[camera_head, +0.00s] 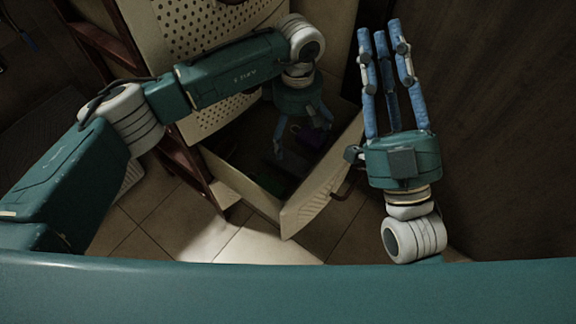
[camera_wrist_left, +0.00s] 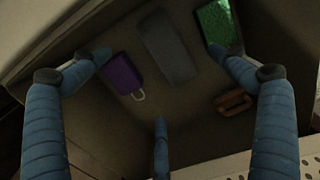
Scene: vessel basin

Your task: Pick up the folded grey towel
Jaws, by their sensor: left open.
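The folded grey towel (camera_wrist_left: 168,46) lies flat on the floor of an open drawer, at the upper middle of the left wrist view. I cannot make it out clearly in the head view. My left gripper (camera_head: 302,138) points down into the drawer, its fingers spread and empty. In the left wrist view the left gripper (camera_wrist_left: 160,85) has one finger near a purple padlock-like item and one near a green item, with the towel between and beyond them. No finger is seen touching the towel. My right gripper (camera_head: 380,32) points up, fingers apart and empty.
The drawer (camera_head: 318,188) is pulled out of a pale perforated cabinet (camera_head: 205,30). The purple item (camera_wrist_left: 122,76), green item (camera_wrist_left: 218,24) and an orange-brown item (camera_wrist_left: 235,102) lie around the towel. A dark wooden surface (camera_head: 500,130) stands on the right. Tiled floor (camera_head: 240,245) is in front.

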